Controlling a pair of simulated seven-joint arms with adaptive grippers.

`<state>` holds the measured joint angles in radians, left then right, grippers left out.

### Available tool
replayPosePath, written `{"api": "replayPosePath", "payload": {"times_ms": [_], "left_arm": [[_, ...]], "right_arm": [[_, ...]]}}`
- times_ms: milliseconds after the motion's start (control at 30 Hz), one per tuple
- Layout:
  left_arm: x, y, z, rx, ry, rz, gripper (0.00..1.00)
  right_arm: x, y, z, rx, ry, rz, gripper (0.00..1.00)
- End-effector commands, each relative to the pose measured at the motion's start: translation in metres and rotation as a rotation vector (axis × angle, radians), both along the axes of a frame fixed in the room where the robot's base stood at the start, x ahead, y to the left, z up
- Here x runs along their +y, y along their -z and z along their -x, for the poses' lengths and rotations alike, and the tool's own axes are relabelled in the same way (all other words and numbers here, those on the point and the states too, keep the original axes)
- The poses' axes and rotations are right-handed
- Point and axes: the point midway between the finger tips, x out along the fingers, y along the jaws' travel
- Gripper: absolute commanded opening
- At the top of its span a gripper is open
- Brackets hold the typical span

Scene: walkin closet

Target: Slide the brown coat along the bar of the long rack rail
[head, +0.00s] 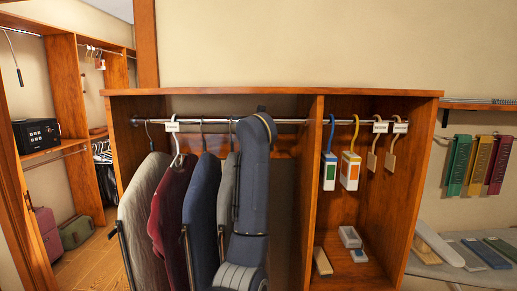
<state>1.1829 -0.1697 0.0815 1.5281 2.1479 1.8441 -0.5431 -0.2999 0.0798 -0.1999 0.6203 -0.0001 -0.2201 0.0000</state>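The long rack rail (215,121) runs across the top of the left bay of the wooden cabinet. Coats hang side by side from it: a light grey coat (142,205), a maroon coat (172,205), a navy coat (204,215) and a narrower grey coat (226,195). I see no clearly brown coat; the maroon one is the nearest in colour. My own grey-blue arm rises in front of the right part of this bay and hides part of the rail and whatever hangs behind it. Neither of my grippers shows.
A wooden divider (311,180) closes the bay on the right. Beyond it hang white boxes (350,170) on coloured hooks and small wooden tags. A few small blocks lie on that bay's floor. Green, yellow and red items hang at far right. A black safe (36,135) stands at left.

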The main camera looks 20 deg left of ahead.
Motion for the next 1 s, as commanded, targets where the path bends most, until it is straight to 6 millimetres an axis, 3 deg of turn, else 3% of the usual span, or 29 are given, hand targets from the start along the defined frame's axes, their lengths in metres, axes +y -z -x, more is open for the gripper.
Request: {"api": "replayPosePath", "payload": {"times_ms": [1000], "left_arm": [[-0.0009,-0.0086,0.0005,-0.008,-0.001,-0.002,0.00]], "right_arm": [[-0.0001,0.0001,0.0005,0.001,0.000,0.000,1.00]]}}
